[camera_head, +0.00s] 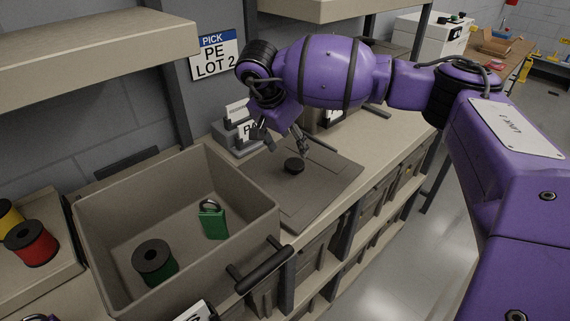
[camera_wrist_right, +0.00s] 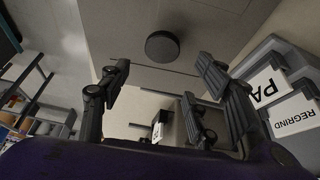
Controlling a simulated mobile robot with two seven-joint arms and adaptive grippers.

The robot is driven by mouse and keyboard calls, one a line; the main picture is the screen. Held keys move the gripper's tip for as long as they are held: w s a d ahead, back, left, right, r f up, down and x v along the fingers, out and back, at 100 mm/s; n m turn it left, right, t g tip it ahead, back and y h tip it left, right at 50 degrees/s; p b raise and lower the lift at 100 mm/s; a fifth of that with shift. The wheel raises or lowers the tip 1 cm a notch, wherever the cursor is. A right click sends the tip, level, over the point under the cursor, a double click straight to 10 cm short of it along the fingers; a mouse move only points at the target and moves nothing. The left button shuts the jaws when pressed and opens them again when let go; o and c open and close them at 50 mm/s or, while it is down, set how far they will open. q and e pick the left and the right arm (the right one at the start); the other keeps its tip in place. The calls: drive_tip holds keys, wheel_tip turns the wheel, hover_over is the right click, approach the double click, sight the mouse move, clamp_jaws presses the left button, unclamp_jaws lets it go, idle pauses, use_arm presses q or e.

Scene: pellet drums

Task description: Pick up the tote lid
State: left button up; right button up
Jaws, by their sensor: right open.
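The tote lid (camera_head: 325,180) is a flat grey-brown panel lying on the bench, right of the open tote. A round black knob (camera_head: 293,165) stands up near its middle. My right gripper (camera_head: 287,148) is open and empty, its fingers pointing down just above and behind the knob. In the right wrist view the lid (camera_wrist_right: 215,22) fills the upper middle. The knob (camera_wrist_right: 162,46) shows there between and beyond the spread fingers of the right gripper (camera_wrist_right: 163,75), with no visible contact. My left gripper is not seen.
The open grey tote (camera_head: 258,215) holds a dark green spool (camera_head: 154,262) and a green padlock-like item (camera_head: 212,220). Labelled bins (camera_head: 236,138) stand close behind the gripper. A shelf (camera_head: 90,45) overhangs the left.

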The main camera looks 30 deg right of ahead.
sight(296, 164)
drive_tip(key=shift+s+d+f, duration=0.2)
drive_tip(key=shift+f, duration=0.4)
drive_tip(key=shift+s+d+f, duration=0.15)
drive_tip(key=shift+d+f, duration=0.05)
drive_tip(key=shift+f, duration=0.4)
drive_tip(key=x, duration=0.4)
drive_tip(key=shift+w+a+f+p, duration=0.2)
drive_tip(key=shift+a+f+p, duration=0.05)
drive_tip(key=shift+f+p, duration=0.15)
drive_tip(key=shift+d+f, duration=0.1)
drive_tip(key=shift+f, duration=0.05)
drive_tip(key=c, duration=1.3)
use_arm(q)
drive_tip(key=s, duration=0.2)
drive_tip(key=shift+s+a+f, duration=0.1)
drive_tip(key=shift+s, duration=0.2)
use_arm(e)
clamp_jaws()
